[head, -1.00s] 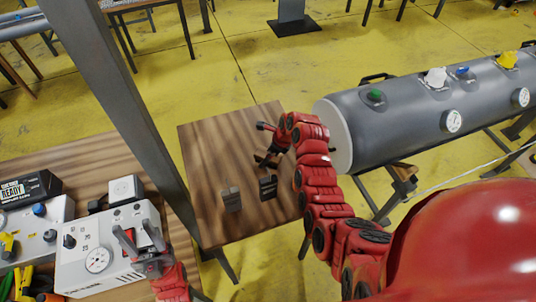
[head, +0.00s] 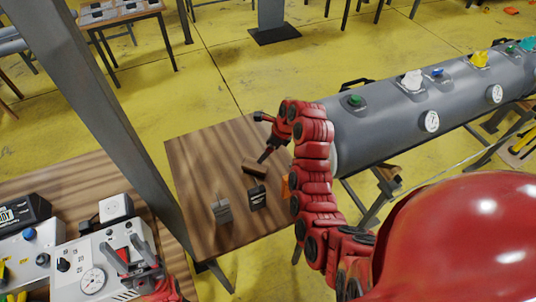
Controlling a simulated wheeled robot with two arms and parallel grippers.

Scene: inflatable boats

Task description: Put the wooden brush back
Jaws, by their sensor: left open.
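The wooden brush (head: 254,168) looks like a small brown block lying on the wooden table (head: 200,160), towards its far right. My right gripper (head: 266,155) is at the right end of the brush, pointing down. A dark finger shows close to the brush, but whether it touches is unclear. The arm links hide much of this gripper, so its opening cannot be told. My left gripper (head: 131,256) is at the lower left, open and empty, with its two grey fingers apart above the white gauge box (head: 70,262).
A grey block (head: 222,212) and a black block (head: 257,197) stand on the table near the brush. An orange item (head: 285,187) shows partly beside my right arm. A grey tank (head: 390,122) lies to the right. A grey post (head: 100,110) rises at left.

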